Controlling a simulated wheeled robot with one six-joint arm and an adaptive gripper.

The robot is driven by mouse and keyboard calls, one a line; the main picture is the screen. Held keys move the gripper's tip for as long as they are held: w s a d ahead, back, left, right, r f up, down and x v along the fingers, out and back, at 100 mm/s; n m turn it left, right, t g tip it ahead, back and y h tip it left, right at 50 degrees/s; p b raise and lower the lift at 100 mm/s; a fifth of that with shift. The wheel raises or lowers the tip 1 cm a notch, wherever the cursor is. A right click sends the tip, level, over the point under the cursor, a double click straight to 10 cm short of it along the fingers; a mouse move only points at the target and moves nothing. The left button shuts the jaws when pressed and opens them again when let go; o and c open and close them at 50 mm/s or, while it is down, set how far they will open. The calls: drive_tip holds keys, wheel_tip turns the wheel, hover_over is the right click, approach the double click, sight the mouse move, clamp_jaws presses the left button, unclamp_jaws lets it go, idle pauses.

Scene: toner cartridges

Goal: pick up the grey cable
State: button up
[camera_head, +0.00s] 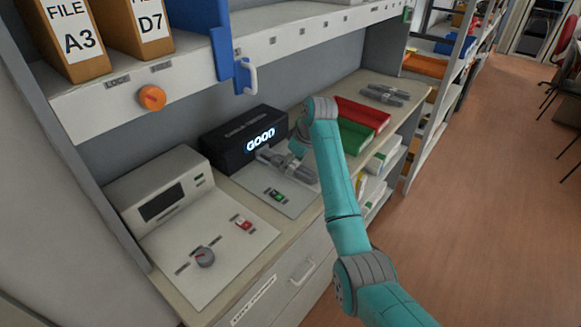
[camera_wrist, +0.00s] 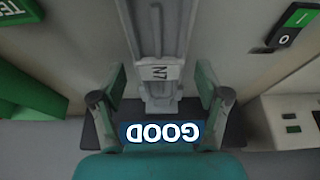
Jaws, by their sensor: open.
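The grey cable (camera_head: 303,174) is a bundled grey piece at the front of the black tester box (camera_head: 225,150), whose display reads GOOD. In the wrist view the grey cable (camera_wrist: 158,35) bears a label N7 and runs from the top down to the tester, near its lit display (camera_wrist: 160,132). My gripper (camera_wrist: 160,85) is open, with one finger on each side of the cable and gaps at both sides. In the head view my gripper (camera_head: 297,146) is over the tester's front, partly hidden by my arm.
A green switch (camera_head: 276,195) sits on the tester's base plate. Left is a beige device (camera_head: 160,197) with a knob and red switch. Red (camera_head: 357,114) and green (camera_head: 355,135) trays and another grey bundle (camera_head: 385,95) lie farther right. A shelf (camera_head: 190,75) overhangs the bench.

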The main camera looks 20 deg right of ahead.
drive_tip(key=shift+f, duration=0.2)
drive_tip(key=c, duration=1.4)
clamp_jaws()
drive_tip(key=shift+r, duration=0.15)
